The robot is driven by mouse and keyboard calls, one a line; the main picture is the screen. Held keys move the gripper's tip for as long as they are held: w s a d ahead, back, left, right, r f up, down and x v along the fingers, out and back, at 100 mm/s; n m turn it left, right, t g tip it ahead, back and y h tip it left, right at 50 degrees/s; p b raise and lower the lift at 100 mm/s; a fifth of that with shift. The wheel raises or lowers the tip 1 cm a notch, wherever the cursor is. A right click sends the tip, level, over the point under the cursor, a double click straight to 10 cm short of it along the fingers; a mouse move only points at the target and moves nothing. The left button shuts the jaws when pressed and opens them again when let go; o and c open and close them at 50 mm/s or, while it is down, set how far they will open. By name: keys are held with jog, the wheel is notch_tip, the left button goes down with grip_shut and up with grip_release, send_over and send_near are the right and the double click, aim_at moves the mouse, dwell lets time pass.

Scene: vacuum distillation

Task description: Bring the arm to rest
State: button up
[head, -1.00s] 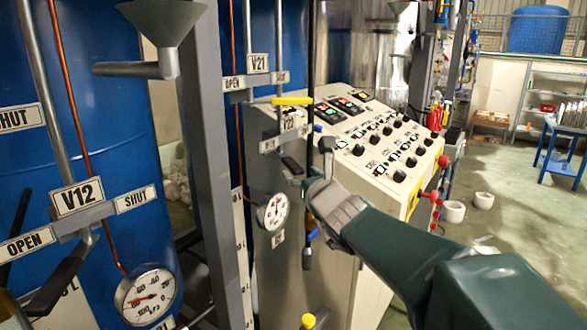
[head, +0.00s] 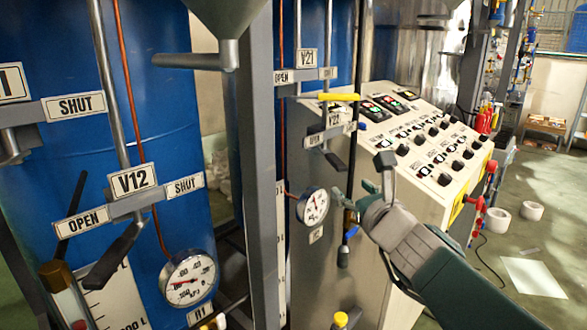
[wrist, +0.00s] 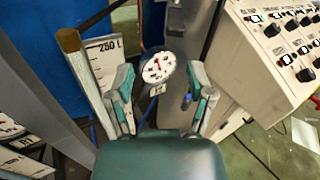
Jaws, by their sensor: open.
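My gripper (head: 363,180) is at the end of my dark green arm, in front of the grey side of the control console in the head view. Its fingers are spread, with nothing between them. In the wrist view my gripper (wrist: 160,78) shows its two fingers apart, with a round white gauge (wrist: 158,68) in the gap between them, farther off. The same small gauge (head: 313,206) is left of my gripper in the head view. I cannot tell the exact distance between them.
The console (head: 405,140) with knobs stands behind my gripper. Left are blue tanks (head: 170,90), a grey post (head: 254,150), a V12 valve handle (head: 115,255) and a larger gauge (head: 188,280). A yellow handle (head: 338,97) is above. Open floor (head: 520,245) lies right.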

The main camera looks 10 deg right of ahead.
jog(key=s+a+f+n+g+y, duration=0.4)
jog(key=s+a+f+n+g, duration=0.45)
jog(key=n, duration=1.15)
jog(key=s+d+f+n+g+h, duration=0.1)
jog(key=s+d+f+n+h, duration=0.2)
jog(key=s+n, duration=0.3)
jog(key=s+d+f+n+g+h, duration=0.2)
jog(key=s+d+f+n+h, duration=0.1)
jog(key=s+f+n, duration=0.3)
jog(key=shift+s+d+f+n+h, duration=0.15)
jog(key=shift+s+f+n+h, duration=0.05)
jog(key=shift+s+n+h, duration=0.2)
